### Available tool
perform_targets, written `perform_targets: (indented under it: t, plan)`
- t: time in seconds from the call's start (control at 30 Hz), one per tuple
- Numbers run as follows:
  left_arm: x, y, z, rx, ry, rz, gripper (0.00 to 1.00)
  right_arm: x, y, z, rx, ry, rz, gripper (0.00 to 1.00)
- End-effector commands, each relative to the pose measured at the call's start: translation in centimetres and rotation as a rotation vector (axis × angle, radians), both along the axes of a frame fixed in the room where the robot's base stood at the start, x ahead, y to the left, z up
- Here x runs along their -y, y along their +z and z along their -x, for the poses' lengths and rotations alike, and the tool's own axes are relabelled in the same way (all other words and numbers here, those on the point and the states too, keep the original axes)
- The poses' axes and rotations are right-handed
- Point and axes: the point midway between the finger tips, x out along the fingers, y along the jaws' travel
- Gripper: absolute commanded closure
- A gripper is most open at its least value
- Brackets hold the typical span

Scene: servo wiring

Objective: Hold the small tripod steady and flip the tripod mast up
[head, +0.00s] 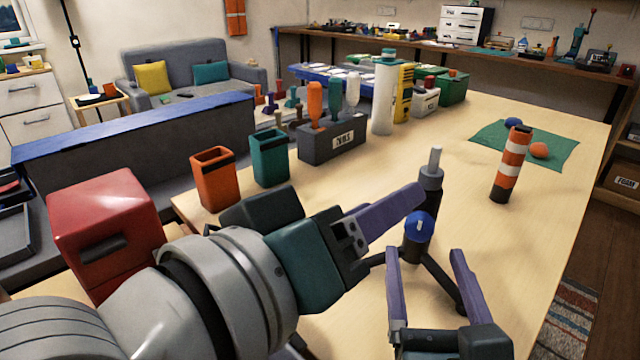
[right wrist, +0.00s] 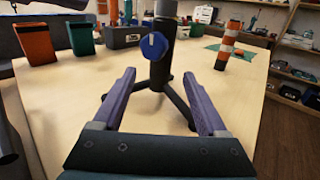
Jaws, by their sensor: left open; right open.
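The small tripod (head: 430,205) stands on the table with dark legs spread, a dark upright column, a grey collar and a pale rod pointing up at the top. Its blue knob (head: 419,227) faces me. It also shows in the right wrist view (right wrist: 160,72), with its top cut off. My left gripper (head: 408,205) is open, one purple finger reaching to the tripod's left side; its other finger is hidden. My right gripper (head: 425,256) is open in front of the tripod, below the knob. In the right wrist view, its fingers (right wrist: 159,76) are apart with nothing between them.
An orange bin (head: 213,180), a teal bin (head: 269,158) and a dark box of bottles (head: 332,139) stand behind to the left. A red box (head: 104,225) is near my left arm. A striped post (head: 511,165) and green mat (head: 490,133) are at right. The right foreground tabletop is clear.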

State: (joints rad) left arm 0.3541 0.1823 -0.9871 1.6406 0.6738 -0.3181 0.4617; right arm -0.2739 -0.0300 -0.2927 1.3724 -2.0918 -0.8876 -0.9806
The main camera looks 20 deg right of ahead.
Motion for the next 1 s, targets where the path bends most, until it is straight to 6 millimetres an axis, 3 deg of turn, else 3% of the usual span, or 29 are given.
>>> perform_targets:
  t: [0.5,0.93,1.0]
  plan:
    - [0.0,0.0,0.0,0.0,0.0,0.0,0.5,3.8,0.1,-7.4,0.004,-0.002,-0.001,0.24]
    - [0.0,0.0,0.0,0.0,0.0,0.0,0.5,4.3,0.0,-8.3,0.003,-0.002,-0.003,0.24]
    - [0.0,0.0,0.0,0.0,0.0,0.0,0.5,4.3,0.0,-8.3,0.003,-0.002,-0.004,0.32]
